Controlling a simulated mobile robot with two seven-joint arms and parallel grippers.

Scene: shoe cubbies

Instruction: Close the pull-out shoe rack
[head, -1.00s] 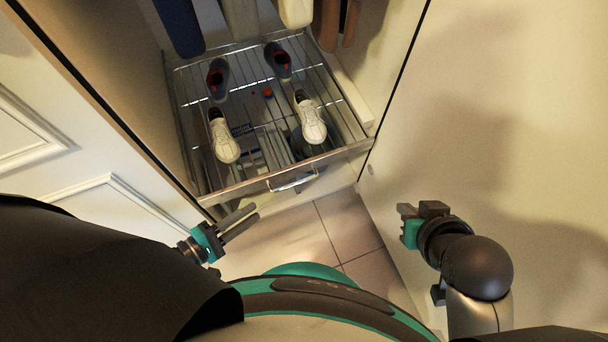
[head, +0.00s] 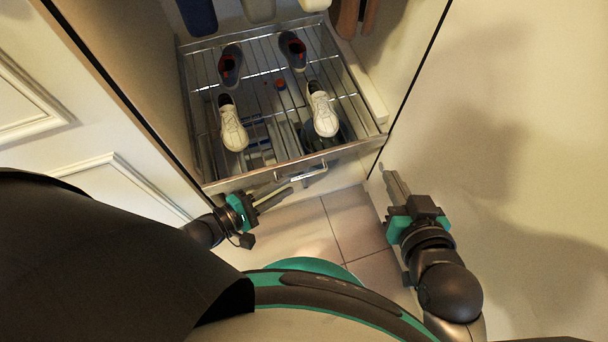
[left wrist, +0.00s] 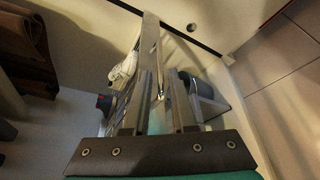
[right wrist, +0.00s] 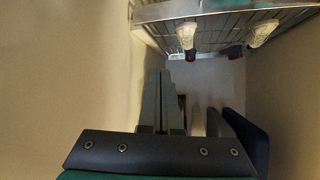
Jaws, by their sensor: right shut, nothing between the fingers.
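The pull-out wire shoe rack (head: 270,95) stands out of the cabinet, with a metal front rail (head: 240,180) and a bar handle (head: 305,177). Two dark shoes and two white shoes (head: 233,125) rest on it. My left gripper (head: 288,189) is open, close to the front rail just left of the handle; contact cannot be told. In the left wrist view the rail (left wrist: 150,40) runs away beyond the parted fingers. My right gripper (head: 391,175) is shut and empty, just right of the rack's front right corner. The right wrist view shows its fingers together and the rack (right wrist: 225,12) above.
A white panelled door (head: 60,130) is at the left and a pale panel (head: 510,120) at the right. Hanging clothes (head: 259,8) are above the rack's back. Tiled floor (head: 335,220) in front of the rack is clear.

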